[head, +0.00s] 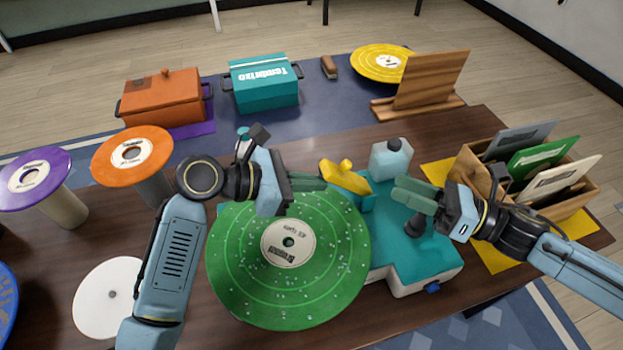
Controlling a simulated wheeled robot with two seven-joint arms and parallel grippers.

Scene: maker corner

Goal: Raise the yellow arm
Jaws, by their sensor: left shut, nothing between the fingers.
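The yellow arm (345,178) is a short piece with a knob on top, at the back of a teal turntable (428,255). It sits on a teal block and looks low, with its near end close to the green record (335,275). My left gripper (320,184) is shut and empty, its fingertips just left of the yellow arm; I cannot tell whether they touch it.
A pale bottle-like block (391,159) stands behind the turntable. A wooden crate (560,208) with record sleeves is at the right, a wooden stand (432,80) behind. Orange (163,98) and teal (263,85) boxes stand at the back. Record stands (130,153) are at the left.

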